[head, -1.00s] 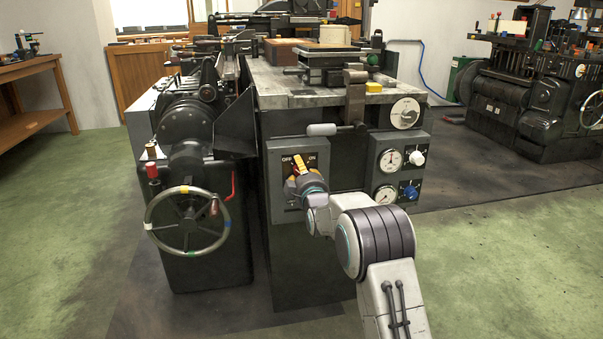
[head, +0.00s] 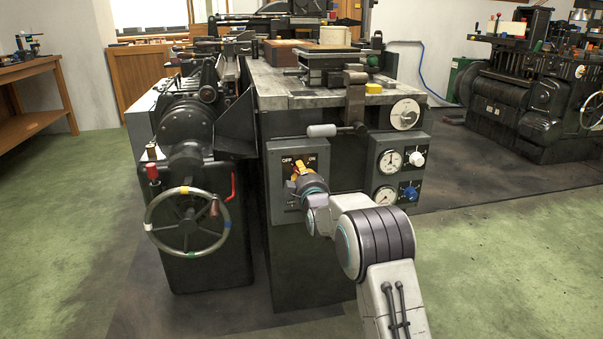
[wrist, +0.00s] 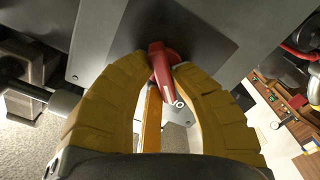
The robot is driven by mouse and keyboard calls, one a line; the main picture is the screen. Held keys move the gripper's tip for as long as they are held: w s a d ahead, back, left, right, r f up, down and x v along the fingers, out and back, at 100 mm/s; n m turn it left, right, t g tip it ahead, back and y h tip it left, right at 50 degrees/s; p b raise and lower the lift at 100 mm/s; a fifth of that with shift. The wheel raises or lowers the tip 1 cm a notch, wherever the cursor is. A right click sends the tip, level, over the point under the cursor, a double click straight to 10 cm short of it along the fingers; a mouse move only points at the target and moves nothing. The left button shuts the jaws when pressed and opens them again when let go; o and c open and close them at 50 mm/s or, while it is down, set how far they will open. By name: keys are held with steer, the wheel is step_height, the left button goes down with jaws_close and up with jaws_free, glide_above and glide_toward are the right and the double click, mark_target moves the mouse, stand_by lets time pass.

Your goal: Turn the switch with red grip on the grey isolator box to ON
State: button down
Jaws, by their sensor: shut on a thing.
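The grey isolator box (head: 276,158) is on the front of the dark machine, with OFF at its upper left and ON at its upper right. The red grip (wrist: 162,68) of the switch shows in the wrist view, between the two yellow fingers of my gripper (wrist: 164,66). The fingers are closed on it from both sides. In the head view my gripper (head: 299,170) is in front of the box's dark plate and hides the red grip, so its exact angle to the ON mark cannot be read there.
A horizontal lever with a pale knob (head: 322,130) sits just above the box. A panel with gauges and knobs (head: 400,165) is to the right. A handwheel (head: 187,221) stands to the left. The floor in front is clear.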

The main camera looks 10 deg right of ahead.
steer(key=shift+r+m, duration=0.1)
steer(key=shift+m, duration=0.2)
steer(key=m, duration=0.3)
steer(key=shift+d+m, duration=0.15)
steer(key=shift+m, duration=0.25)
steer(key=m, duration=0.4)
steer(key=shift+m, duration=0.3)
steer(key=m, duration=0.4)
steer(key=shift+d+f, duration=0.1)
steer(key=shift+f, duration=0.1)
steer(key=shift+f+m, duration=0.1)
steer(key=shift+m, duration=2.4)
steer(key=c, duration=1.1)
jaws_free()
steer(key=shift+f, duration=0.1)
